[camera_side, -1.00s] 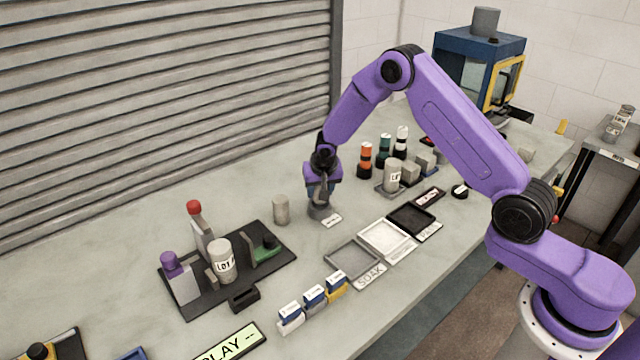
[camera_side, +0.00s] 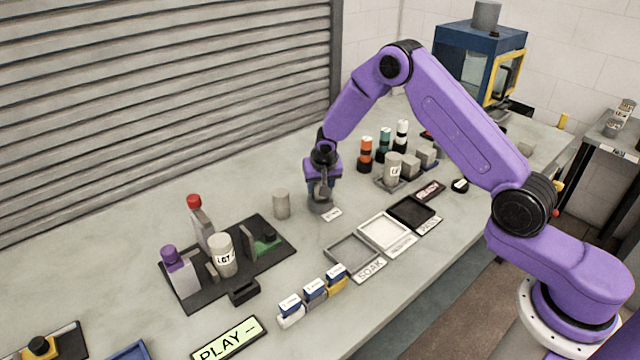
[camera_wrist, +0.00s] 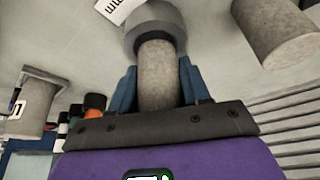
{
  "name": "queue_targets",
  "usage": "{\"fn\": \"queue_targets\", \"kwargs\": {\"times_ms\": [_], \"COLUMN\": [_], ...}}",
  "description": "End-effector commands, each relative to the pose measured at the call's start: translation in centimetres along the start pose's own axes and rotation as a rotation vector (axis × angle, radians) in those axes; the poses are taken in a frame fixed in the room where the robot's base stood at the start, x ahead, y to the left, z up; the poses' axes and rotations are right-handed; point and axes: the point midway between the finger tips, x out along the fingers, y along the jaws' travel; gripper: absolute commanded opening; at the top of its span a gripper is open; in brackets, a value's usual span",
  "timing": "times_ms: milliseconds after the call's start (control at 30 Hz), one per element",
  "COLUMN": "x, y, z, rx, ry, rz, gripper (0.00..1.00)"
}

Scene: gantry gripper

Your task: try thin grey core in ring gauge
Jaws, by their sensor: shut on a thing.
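My gripper (camera_wrist: 158,88) is shut on a thin grey core (camera_wrist: 157,72), its blue fingers on either side of it. The grey ring gauge (camera_wrist: 171,16) shows at the core's far end in the wrist view. The core's tip meets the ring's opening, but I cannot tell how far it is inside. In the side view my gripper (camera_side: 321,196) points down over the ring gauge (camera_side: 321,208), with the core mostly hidden by the fingers. A white tag marked "mm" (camera_side: 332,214) lies beside the ring.
Another grey core (camera_side: 281,204) stands left of my gripper, also in the wrist view (camera_wrist: 273,28). A dark fixture plate (camera_side: 190,301) with a LOT canister (camera_side: 222,256) is further left. The soak tray (camera_side: 353,263) lies in front. Bottles and grey blocks stand to the right.

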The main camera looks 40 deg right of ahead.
Motion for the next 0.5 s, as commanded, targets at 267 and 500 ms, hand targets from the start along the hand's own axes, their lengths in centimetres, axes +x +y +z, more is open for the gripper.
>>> {"fn": "queue_targets", "kwargs": {"times_ms": [267, 500], "x": [0.23, 0.46], "y": [-0.03, -0.02], "z": [0.03, 0.12], "rx": [-0.001, 0.000], "ry": [0.002, 0.002], "rz": [-0.001, -0.001], "gripper": [0.06, 0.06]}}
